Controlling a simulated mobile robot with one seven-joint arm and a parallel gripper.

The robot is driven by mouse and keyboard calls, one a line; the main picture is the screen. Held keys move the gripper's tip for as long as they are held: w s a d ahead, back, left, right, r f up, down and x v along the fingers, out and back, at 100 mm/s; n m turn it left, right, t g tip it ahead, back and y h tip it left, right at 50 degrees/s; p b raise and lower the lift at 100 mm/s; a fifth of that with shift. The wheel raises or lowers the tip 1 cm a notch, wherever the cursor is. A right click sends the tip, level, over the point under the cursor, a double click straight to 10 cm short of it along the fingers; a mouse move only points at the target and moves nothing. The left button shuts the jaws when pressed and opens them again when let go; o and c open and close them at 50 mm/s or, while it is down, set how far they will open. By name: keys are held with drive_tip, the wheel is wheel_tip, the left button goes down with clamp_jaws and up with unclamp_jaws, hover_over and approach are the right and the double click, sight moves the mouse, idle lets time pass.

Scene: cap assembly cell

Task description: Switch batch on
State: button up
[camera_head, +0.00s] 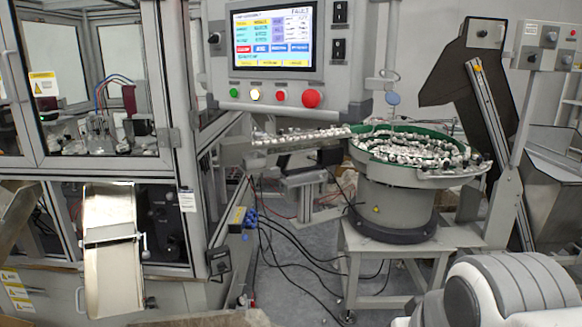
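A grey control panel (215,75) hangs at the upper middle. Its lit screen (272,38) shows FAULT at the top right, with coloured fields below. A black knob (214,38) is left of the screen. Below are a green button (234,93), a glowing pale yellow button (255,95), a small red button (281,96) and a large red button (312,98). No batch label is legible. My gripper is not in view.
A round feeder bowl (418,150) full of white caps stands on a frame table (390,240) at right. A glass-doored cabinet (95,163) with a metal chute (112,250) is at left. Cables (285,235) lie on the floor. A white-grey part of my arm fills the lower right.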

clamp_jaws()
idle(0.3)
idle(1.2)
